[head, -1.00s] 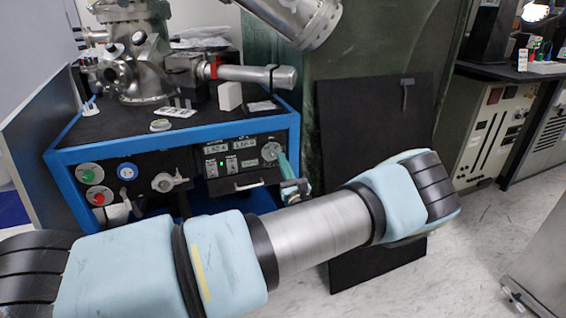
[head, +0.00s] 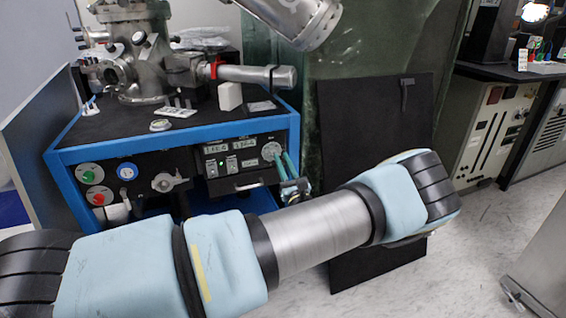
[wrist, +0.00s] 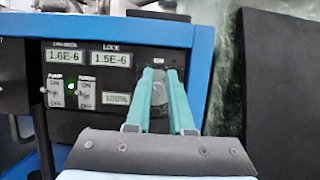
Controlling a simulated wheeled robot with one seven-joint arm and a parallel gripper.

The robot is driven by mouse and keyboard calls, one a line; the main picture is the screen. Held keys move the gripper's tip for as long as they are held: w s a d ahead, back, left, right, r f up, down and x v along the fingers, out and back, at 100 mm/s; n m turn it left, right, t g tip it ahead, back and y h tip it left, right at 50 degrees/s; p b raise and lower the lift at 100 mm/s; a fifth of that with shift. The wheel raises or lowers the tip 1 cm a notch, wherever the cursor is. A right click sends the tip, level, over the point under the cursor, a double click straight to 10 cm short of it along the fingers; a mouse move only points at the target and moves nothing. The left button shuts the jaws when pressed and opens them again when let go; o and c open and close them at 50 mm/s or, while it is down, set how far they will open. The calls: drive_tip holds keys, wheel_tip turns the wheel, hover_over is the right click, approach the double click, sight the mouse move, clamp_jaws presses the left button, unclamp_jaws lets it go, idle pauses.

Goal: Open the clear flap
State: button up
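The clear flap looks like a small, roundish, greyish see-through cover (head: 271,151) at the right end of the black control panel (head: 228,188). In the wrist view the flap (wrist: 159,87) shows between my two teal fingers, which partly hide it. My gripper (head: 281,153) reaches the panel from the front right, with its tips at or just in front of the flap. In the wrist view my gripper (wrist: 160,72) is open by a narrow gap. I cannot tell whether a finger touches the flap. The flap looks shut, but its edges are unclear.
Two lit readouts (wrist: 88,59) and several switches (wrist: 74,92) are left of the fingers. The panel sits in a blue-framed bench (head: 165,145) carrying a metal vacuum chamber (head: 140,55). A black board (head: 365,120) leans to the right. Open floor (head: 480,245) lies farther right.

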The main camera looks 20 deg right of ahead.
drive_tip(key=o, duration=0.4)
drive_tip(key=shift+s, duration=0.1)
drive_tip(key=v, duration=1)
drive_tip(key=shift+s+f+b, duration=0.1)
drive_tip(key=shift+s+b, duration=0.2)
drive_tip(key=shift+b, duration=0.05)
drive_tip(key=shift+c, duration=0.3)
